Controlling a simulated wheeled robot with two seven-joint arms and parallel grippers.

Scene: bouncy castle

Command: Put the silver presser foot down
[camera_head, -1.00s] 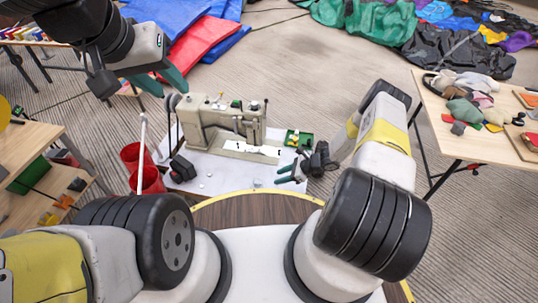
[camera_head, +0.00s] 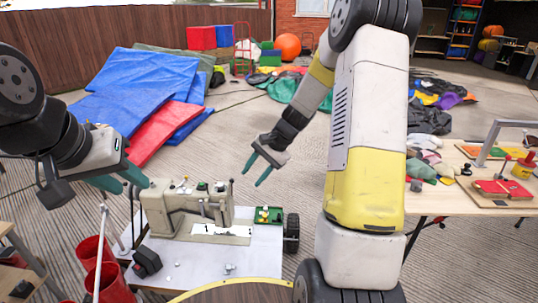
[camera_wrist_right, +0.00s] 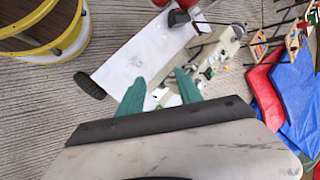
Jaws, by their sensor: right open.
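The cream sewing machine (camera_head: 180,212) stands on a white table (camera_head: 195,258). Its needle end is at the right, but the silver presser foot is too small to make out in the head view. The right wrist view also shows the machine (camera_wrist_right: 226,44), beyond my fingertips. My right gripper (camera_head: 259,180) is open and empty, raised above and to the right of the machine; its green fingers also show in the right wrist view (camera_wrist_right: 160,92). My left gripper (camera_head: 134,187) is open and empty, at the upper left of the machine near its handwheel side.
A green tray (camera_head: 268,215) lies on the table right of the machine. A black block (camera_head: 147,262) sits at its front left. Red bins (camera_head: 97,253) stand at the left. A cluttered wooden table (camera_head: 455,190) is at the right. Blue mats (camera_head: 135,85) lie behind.

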